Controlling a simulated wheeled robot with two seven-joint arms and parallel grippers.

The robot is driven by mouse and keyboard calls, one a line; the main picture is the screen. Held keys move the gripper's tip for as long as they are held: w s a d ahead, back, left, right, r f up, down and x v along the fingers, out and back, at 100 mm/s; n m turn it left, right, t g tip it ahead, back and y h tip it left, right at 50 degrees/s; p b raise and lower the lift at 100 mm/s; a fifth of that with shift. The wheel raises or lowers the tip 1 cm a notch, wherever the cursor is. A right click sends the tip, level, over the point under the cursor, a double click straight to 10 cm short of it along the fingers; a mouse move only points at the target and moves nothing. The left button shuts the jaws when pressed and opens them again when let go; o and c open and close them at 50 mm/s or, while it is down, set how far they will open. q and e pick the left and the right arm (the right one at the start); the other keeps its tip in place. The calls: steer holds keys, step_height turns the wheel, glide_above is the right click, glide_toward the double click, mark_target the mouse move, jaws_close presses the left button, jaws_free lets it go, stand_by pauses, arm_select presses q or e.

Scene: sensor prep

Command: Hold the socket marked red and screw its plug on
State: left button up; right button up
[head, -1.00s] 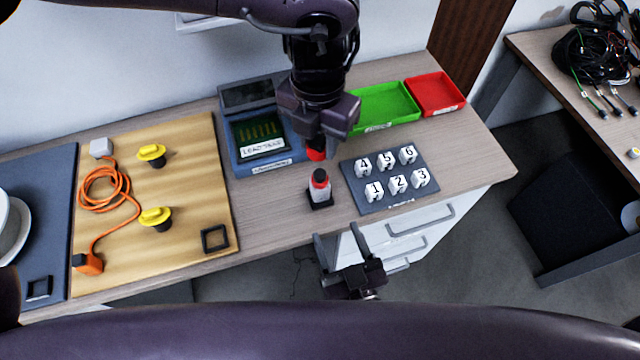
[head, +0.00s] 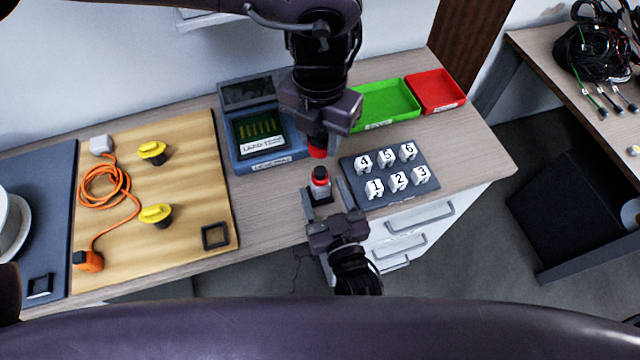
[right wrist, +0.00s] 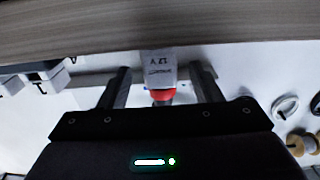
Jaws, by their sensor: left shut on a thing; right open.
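The socket marked red (head: 320,187) stands upright in a small black holder on the bench. It has a pale body, a red band and a black top. My right gripper (head: 324,189) is open, with its fingers either side of the socket. The right wrist view shows the socket's pale body with print and red band (right wrist: 160,72) between the spread fingers, with gaps on both sides. My left gripper (head: 317,140) points down above and is shut on a red plug (head: 317,152). The plug hangs apart from the socket, just above and behind it in the head view.
A blue tester (head: 268,163) stands at the left behind the socket. A grey board with numbered white blocks (head: 398,181) is close on the right. Green (head: 388,103) and red (head: 436,92) trays lie behind. A wooden board (head: 190,190) with yellow-topped parts lies left.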

steer(key=shift+x, duration=1.6)
jaws_close()
arm_select(q)
glide_above(320, 170)
steer(key=shift+f, duration=2.5)
